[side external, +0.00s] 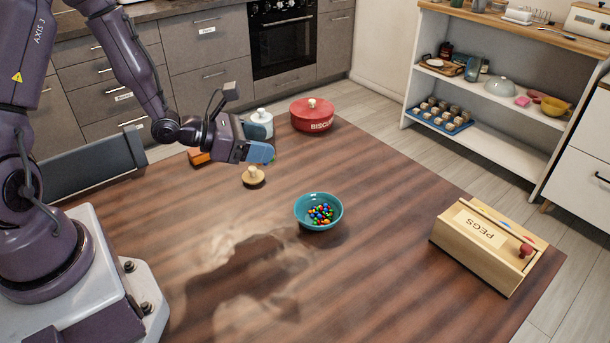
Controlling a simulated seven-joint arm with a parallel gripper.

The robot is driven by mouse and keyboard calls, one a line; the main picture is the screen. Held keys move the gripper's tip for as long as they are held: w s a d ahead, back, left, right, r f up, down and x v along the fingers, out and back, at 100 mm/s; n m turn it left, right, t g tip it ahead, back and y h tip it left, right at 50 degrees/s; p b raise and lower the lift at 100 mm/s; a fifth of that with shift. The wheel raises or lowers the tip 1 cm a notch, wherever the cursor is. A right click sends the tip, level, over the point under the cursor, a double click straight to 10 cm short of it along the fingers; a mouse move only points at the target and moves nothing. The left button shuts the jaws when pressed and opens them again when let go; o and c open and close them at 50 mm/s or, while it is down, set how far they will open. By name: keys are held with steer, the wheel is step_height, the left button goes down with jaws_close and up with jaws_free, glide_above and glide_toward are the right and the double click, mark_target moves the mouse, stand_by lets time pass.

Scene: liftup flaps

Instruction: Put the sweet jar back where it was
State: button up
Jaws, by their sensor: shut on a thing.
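My gripper (246,150) is above the far left part of the wooden table. It is shut on a small translucent blue thing (262,154), which looks like the sweet jar lying on its side; the fingers hide part of it. A round wooden lid with a knob (253,177) lies just below the gripper in the picture and seems to rest on the table. A teal bowl (301,222) holding several colourful sweets (321,214) stands at the middle of the table.
Behind the gripper stand a white-lidded jar (261,119) and a red biscuit tin (312,115). An orange-brown block (199,157) lies left of the gripper. A wooden PEGS box (483,250) stands at the right edge. The table (390,200) is clear between bowl and box.

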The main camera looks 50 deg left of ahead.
steer(key=shift+a+r+n+y, duration=0.1)
steer(key=shift+a+n+y, duration=0.4)
steer(key=shift+y, duration=0.1)
steer(key=w+a+f, duration=0.1)
steer(key=w+f, duration=0.2)
steer(key=w, duration=0.1)
steer(key=w+a+f, duration=0.1)
steer(key=w+f, duration=0.2)
steer(key=w, duration=0.2)
steer(key=w+f, duration=0.3)
steer(key=w, duration=0.1)
steer(key=shift+w+a+f, duration=0.1)
steer(key=shift+w+a, duration=0.05)
steer(key=shift+a, duration=0.25)
steer(key=shift+w+f, duration=0.2)
steer(key=shift+f, duration=1.65)
steer(key=shift+f, duration=0.1)
steer(key=o, duration=1)
steer(key=shift+o, duration=0.2)
